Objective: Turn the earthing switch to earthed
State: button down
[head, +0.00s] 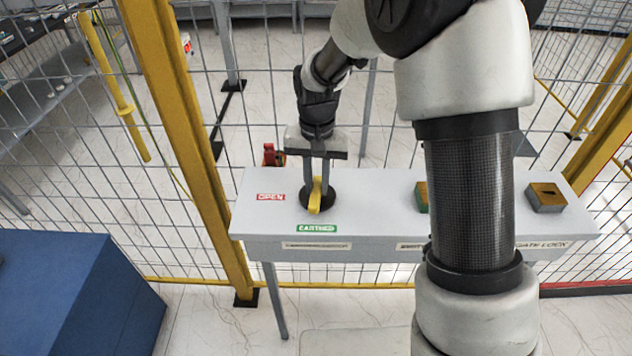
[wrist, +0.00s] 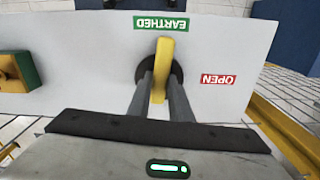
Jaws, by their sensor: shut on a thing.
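The earthing switch has a yellow handle (head: 315,196) on a round black base (head: 305,200), on top of a grey panel (head: 370,215). A red OPEN label (head: 271,197) lies left of it and a green EARTHED label (head: 317,228) in front of it. The handle points toward the EARTHED label. My gripper (head: 317,190) reaches down from above, its two fingers shut on the yellow handle. In the wrist view the handle (wrist: 161,62) lies between the fingers, its end near the EARTHED label (wrist: 161,23); the OPEN label (wrist: 217,79) is to the right.
Two boxes with yellow tops stand on the panel: one (head: 421,196) partly behind my arm, the other (head: 546,197) at the right. A red item (head: 272,155) is behind the panel. Mesh fencing with yellow posts (head: 190,130) surrounds it. A blue cabinet (head: 75,300) stands at lower left.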

aim_at(318, 186)
jog(key=shift+n, duration=0.5)
jog(key=c, duration=1.6)
grip_release()
jog(key=shift+d+r, duration=0.1)
notch_tip(318, 186, up, 17)
jog(key=shift+r+p, duration=0.15)
jog(key=shift+p, duration=0.35)
